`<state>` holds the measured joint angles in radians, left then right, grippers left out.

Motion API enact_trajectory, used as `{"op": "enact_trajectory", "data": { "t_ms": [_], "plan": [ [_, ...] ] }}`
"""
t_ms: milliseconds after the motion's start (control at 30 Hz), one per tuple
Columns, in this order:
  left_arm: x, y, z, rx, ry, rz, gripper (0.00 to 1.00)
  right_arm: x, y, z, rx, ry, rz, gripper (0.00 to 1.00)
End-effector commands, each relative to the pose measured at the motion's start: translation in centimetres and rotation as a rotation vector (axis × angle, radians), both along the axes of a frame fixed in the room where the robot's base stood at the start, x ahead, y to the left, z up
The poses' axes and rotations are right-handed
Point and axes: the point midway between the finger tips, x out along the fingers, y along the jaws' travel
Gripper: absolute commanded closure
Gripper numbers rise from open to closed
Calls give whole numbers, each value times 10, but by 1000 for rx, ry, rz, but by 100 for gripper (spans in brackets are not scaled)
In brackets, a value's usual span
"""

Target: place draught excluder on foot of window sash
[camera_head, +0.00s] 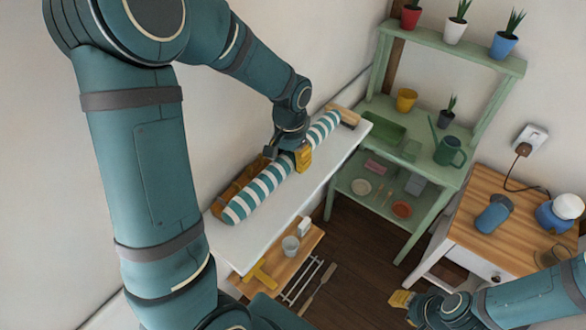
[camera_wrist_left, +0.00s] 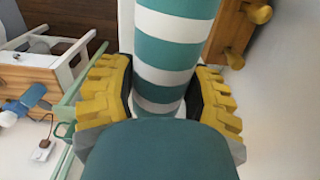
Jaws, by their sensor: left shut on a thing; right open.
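The draught excluder (camera_head: 258,194) is a long roll with teal and white stripes, lying along a white sill (camera_head: 275,222) against the wall in the head view. My left gripper (camera_head: 289,157) is shut around its middle. In the left wrist view the yellow fingers of my left gripper (camera_wrist_left: 160,98) press on both sides of the striped draught excluder (camera_wrist_left: 170,52). I cannot tell whether the roll rests on the sill or hangs just above it. The window sash is not clearly identifiable. My right gripper (camera_head: 404,303) is open and empty at the lower right.
A brown wooden piece (camera_head: 232,186) lies behind the roll, and a wooden block (camera_head: 343,116) is by its far end. A green shelf unit (camera_head: 453,55) holds pots and a watering can (camera_head: 449,152). A wooden-topped cabinet (camera_head: 483,240) stands right. A low bench with a cup (camera_head: 290,246) is below the sill.

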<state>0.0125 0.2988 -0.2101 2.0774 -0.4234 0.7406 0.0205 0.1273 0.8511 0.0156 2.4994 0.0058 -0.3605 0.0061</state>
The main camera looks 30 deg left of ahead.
Motion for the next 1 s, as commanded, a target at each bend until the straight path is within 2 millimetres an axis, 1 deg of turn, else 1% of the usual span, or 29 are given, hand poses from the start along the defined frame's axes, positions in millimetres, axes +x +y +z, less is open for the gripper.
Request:
{"op": "enact_trajectory", "data": {
  "t_ms": [33,100,200,433,600,700,1000],
  "plan": [
    [-1,0,-13,0,4,-1,90,-1,0,-4,0,2,1,66],
    [-1,0,-25,0,4,-1,90,-2,0,-6,0,4,3,66],
    [-1,-1,-39,0,3,-1,90,-3,0,-9,2,6,4,66],
    [0,0,-54,0,2,1,90,-4,1,-11,2,8,6,66],
    [0,0,-77,0,3,1,90,-5,1,-17,3,11,9,66],
    [0,0,-83,0,0,0,90,-6,1,-17,3,12,10,66],
    [0,0,-85,0,-1,0,90,-6,1,-19,3,14,11,66]
  ]
}}
